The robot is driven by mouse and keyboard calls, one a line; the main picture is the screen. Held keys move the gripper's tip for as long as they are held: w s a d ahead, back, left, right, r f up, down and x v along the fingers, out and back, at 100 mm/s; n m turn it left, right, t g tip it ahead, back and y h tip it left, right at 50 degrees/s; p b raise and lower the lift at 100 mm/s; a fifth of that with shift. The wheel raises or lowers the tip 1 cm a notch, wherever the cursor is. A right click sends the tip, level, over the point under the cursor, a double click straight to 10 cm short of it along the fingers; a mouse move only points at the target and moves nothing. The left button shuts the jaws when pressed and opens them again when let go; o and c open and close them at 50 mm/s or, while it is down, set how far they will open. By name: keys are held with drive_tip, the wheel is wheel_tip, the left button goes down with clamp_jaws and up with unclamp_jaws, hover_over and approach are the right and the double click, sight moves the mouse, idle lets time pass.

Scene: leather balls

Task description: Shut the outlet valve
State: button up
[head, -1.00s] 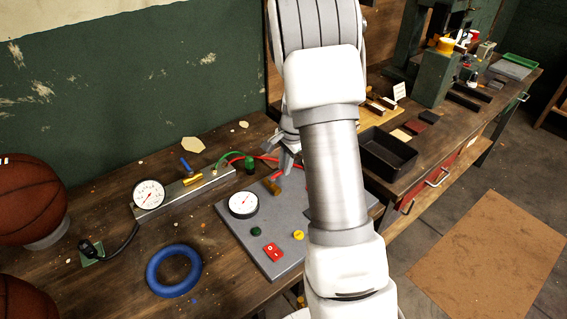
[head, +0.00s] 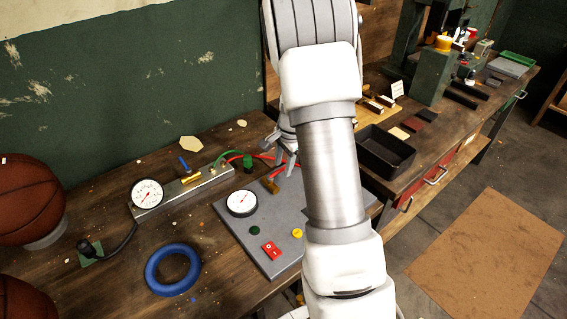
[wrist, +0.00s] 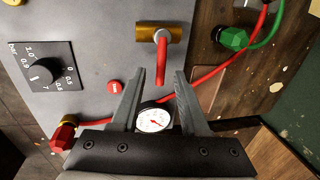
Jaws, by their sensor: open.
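A brass valve (wrist: 150,34) with a red lever (wrist: 161,62) is mounted on the grey panel. In the head view this valve (head: 270,187) stands near the panel's back edge. My gripper (wrist: 160,72) is open and empty, with the lever's end between its two fingertips in the wrist view; I see no contact. In the head view my gripper (head: 284,162) is partly hidden behind my arm, just above that valve. Another brass valve (head: 191,178) with a blue lever (head: 184,163) sits on the metal bar to the left. No label shows which one is the outlet.
Red and green hoses run near a green knob (wrist: 233,39). A blue ring (head: 172,270), basketballs (head: 27,200) and a black tray (head: 386,153) stand around.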

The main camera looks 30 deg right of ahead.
drive_tip(key=shift+r, duration=0.1)
drive_tip(key=s+r+p, duration=0.1)
drive_tip(key=s+r, duration=0.2)
drive_tip(key=r, duration=1.4)
drive_tip(key=shift+s+d, duration=0.2)
drive_tip(key=shift+d, duration=0.1)
drive_tip(key=shift+a, duration=0.1)
drive_tip(key=s+a+r+n+t, duration=0.1)
drive_tip(key=s+a+r+n, duration=0.2)
drive_tip(key=s+a+n, duration=0.5)
drive_tip(key=s+a+r+n+t, duration=0.2)
drive_tip(key=s+a+r+n, duration=0.2)
drive_tip(key=s+a+n, duration=0.4)
drive_tip(key=s, duration=0.6)
drive_tip(key=shift+s+a+r, duration=0.25)
drive_tip(key=shift+s, duration=0.05)
drive_tip(key=shift+d, duration=0.15)
